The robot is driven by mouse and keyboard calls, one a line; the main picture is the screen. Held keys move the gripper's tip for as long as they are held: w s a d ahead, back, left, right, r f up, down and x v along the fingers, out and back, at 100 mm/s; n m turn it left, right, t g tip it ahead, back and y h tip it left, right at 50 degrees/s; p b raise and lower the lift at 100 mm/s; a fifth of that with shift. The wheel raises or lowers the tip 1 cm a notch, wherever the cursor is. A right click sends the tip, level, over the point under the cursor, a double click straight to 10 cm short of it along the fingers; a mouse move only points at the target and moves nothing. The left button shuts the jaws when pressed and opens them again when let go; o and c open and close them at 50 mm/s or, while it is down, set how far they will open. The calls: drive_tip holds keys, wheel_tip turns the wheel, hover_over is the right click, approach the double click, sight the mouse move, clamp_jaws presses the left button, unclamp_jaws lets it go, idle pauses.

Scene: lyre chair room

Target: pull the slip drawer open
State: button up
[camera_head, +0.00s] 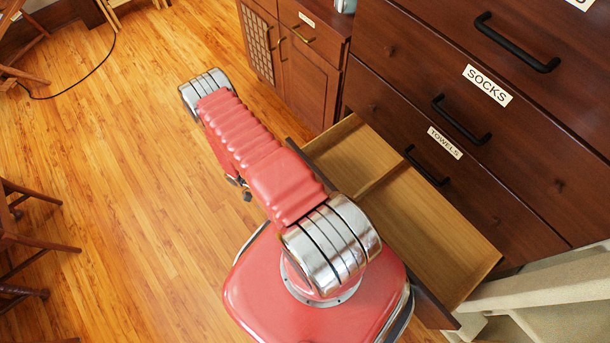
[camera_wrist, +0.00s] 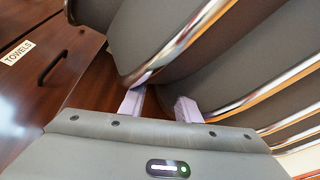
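A drawer (camera_head: 440,232) stands pulled out below the drawer labelled TOWELS in the head view. Its pale wooden inside shows, with a divider and no contents in the visible part. My arm and base cover part of it, and its front face, handle and any label are hidden, so I cannot read whether it is the slip drawer. My gripper (camera_wrist: 160,106) shows in the wrist view with its two pale fingers apart and a dark brown surface behind the gap. I see no handle between them. In the head view my gripper is hidden behind my arm.
The TOWELS drawer (camera_head: 480,190) and SOCKS drawer (camera_head: 500,120) above are shut, with black handles. A smaller cabinet (camera_head: 300,65) stands beside the dresser. A pale piece of furniture (camera_head: 550,290) is at the lower right. Wooden floor (camera_head: 120,180) is clear left of my arm; chairs stand farther left.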

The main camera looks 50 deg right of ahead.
drive_tip(key=shift+v, duration=2.85)
drive_tip(key=shift+d, duration=0.1)
drive_tip(key=shift+f, duration=0.1)
drive_tip(key=w+a+r+n+t+y, duration=0.1)
drive_tip(key=w+a+r+n+t, duration=0.15)
drive_tip(key=r, duration=0.55)
drive_tip(key=w+a+r+n+t, duration=0.2)
drive_tip(key=w+r+n+t, duration=0.15)
drive_tip(key=r, duration=0.55)
drive_tip(key=w+a+r+n+t+y, duration=0.1)
drive_tip(key=w+a+r+n+t, duration=0.2)
drive_tip(key=r, duration=0.5)
drive_tip(key=s+a+r+t, duration=0.1)
drive_tip(key=r+t, duration=0.3)
drive_tip(key=r, duration=0.5)
drive_tip(key=s+a+r+t, duration=0.1)
drive_tip(key=a+r+t, duration=0.2)
drive_tip(key=r, duration=0.7)
drive_tip(key=s+a+r+n+t, duration=0.1)
drive_tip(key=r+t, duration=0.3)
drive_tip(key=r, duration=0.6)
drive_tip(key=shift+s+a+t, duration=0.4)
drive_tip(key=shift+a, duration=0.05)
